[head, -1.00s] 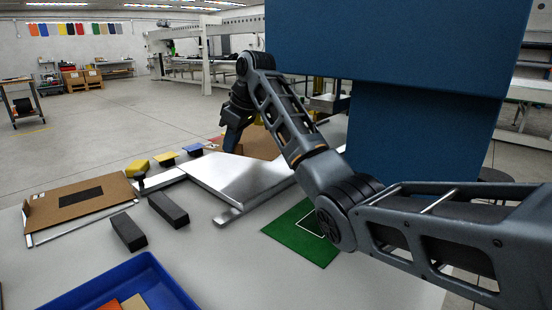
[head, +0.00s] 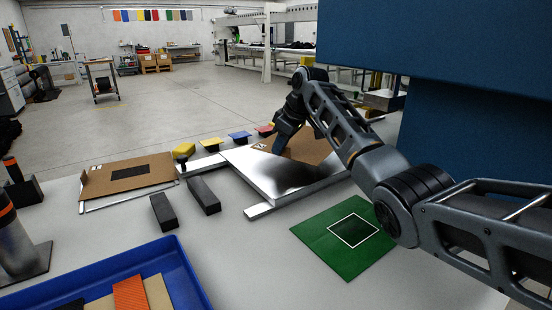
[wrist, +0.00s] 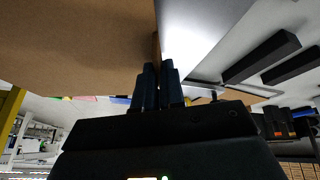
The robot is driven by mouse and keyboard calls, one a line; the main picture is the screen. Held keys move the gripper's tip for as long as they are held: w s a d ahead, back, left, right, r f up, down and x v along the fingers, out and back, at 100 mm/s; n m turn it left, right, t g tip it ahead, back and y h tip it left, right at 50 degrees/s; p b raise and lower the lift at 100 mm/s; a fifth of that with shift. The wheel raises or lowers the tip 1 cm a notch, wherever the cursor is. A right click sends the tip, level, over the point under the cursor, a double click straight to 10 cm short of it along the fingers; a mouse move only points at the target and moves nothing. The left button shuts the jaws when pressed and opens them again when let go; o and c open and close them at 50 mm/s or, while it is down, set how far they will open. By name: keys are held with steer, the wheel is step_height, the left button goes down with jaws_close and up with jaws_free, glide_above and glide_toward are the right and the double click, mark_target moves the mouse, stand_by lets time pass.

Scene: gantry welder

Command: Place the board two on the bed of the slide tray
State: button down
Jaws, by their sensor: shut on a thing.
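My gripper (head: 280,149) is shut on the edge of a brown board (head: 312,147), which I take to be board two. The board has a small white mark near its left corner and reaches right behind my arm, which hides part of it. In the wrist view the brown board (wrist: 75,45) fills the upper left and the fingers (wrist: 156,85) meet at its edge. The shiny metal slide tray (head: 260,172) lies just below and in front of the gripper. The board appears over its far right part; I cannot tell whether they touch.
Another brown board with a black patch (head: 128,174) lies at left. Two dark bars (head: 204,195) lie in front of the tray, and yellow (head: 184,150) and blue (head: 240,136) pieces stand behind. A green mat (head: 320,245) lies right; a blue bin (head: 165,255) is front left.

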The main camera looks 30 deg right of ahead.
steer(key=shift+w+a+f, duration=0.5)
steer(key=shift+w+f, duration=0.1)
steer(key=shift+w, duration=0.05)
steer(key=shift+f+p, duration=0.3)
steer(key=shift+f, duration=1.7)
steer(key=c, duration=1.2)
jaws_free()
steer(key=v, duration=1.2)
